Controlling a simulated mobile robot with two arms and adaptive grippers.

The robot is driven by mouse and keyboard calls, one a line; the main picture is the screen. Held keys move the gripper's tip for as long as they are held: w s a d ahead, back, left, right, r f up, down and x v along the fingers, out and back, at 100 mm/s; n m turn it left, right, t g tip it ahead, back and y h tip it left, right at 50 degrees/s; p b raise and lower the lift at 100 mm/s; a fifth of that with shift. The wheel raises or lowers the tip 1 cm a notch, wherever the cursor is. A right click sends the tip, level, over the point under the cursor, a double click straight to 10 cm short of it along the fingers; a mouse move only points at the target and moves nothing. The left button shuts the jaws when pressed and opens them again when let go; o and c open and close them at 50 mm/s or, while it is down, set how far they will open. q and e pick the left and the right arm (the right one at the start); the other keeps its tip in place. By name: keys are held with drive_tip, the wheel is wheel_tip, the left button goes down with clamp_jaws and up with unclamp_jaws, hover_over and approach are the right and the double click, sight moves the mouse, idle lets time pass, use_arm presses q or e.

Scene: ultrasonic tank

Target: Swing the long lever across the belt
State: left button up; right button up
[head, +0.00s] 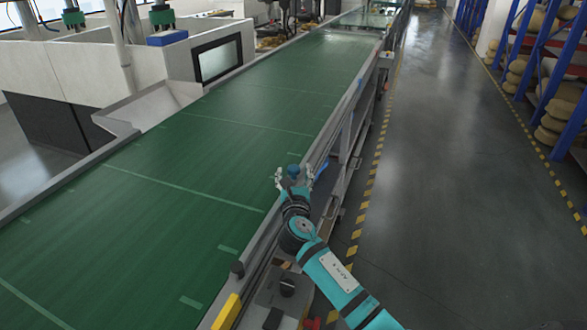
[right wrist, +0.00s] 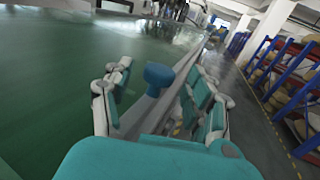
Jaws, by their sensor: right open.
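A dark blue knob, which looks like the end of the long lever (head: 293,170), shows at the belt's right edge in the head view. In the right wrist view the knob (right wrist: 159,76) stands upright between the two fingers, ahead of the palm. I cannot tell whether it is touched. The rest of the lever is hidden or too small to make out. My right gripper (head: 294,181) is open, its fingers spread to either side of the knob; it also shows in the right wrist view (right wrist: 160,100). The green belt (head: 205,140) runs away to the upper right. My left gripper is not in view.
A metal side rail (head: 335,125) borders the belt on the right. A yellow block (head: 227,312) sits on the rail near the front. A machine with a screen (head: 217,60) stands left of the belt. The grey floor aisle (head: 450,180) is clear, with blue racks (head: 550,80) beyond.

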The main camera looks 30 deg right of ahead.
drive_tip(key=shift+x, duration=1.45)
drive_tip(key=shift+c, duration=0.4)
clamp_jaws()
drive_tip(key=shift+f, duration=0.1)
